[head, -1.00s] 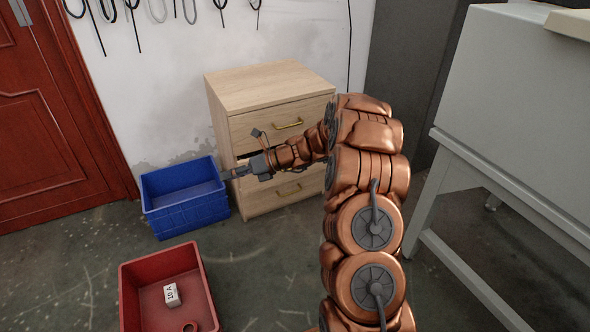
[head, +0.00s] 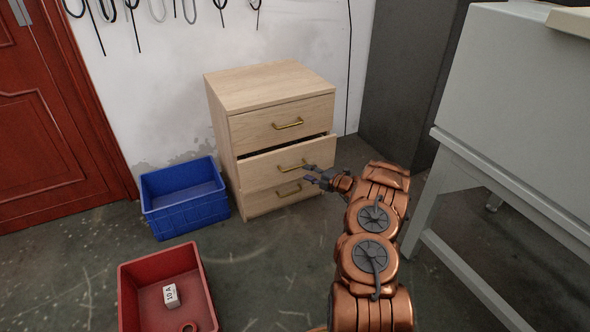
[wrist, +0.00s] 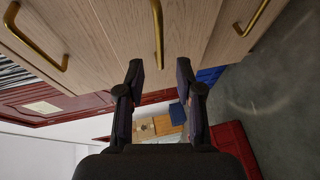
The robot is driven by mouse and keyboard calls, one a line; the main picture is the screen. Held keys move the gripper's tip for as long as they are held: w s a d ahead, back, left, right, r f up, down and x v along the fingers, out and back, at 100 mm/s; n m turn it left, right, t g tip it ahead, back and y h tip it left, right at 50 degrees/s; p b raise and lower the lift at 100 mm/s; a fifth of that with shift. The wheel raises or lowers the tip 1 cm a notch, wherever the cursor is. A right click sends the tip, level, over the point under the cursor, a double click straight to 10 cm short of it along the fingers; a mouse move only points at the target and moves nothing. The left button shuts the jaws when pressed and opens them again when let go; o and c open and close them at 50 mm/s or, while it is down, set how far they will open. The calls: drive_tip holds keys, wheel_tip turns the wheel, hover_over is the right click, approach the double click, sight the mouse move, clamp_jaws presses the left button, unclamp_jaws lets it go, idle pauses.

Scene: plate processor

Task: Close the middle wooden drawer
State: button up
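The wooden cabinet (head: 268,90) stands against the wall with three drawers, each with a brass handle. The middle drawer (head: 262,169) sticks out a little, with a dark gap above its front. The top and bottom drawers look shut. My gripper (head: 309,174) is at the right part of the middle drawer's front, close to its handle (head: 293,165). In the wrist view, my gripper (wrist: 160,75) has its two fingers apart with nothing between them, and the middle handle (wrist: 158,35) lies just beyond the fingertips. Whether a finger touches the drawer I cannot tell.
A blue crate (head: 185,211) stands left of the cabinet. A grey table (head: 500,185) stands at right. The floor before the cabinet is clear.

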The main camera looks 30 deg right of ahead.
sight(296, 168)
drive_tip(key=shift+b+x, duration=1.25)
drive_tip(key=shift+x, duration=2.5)
clamp_jaws()
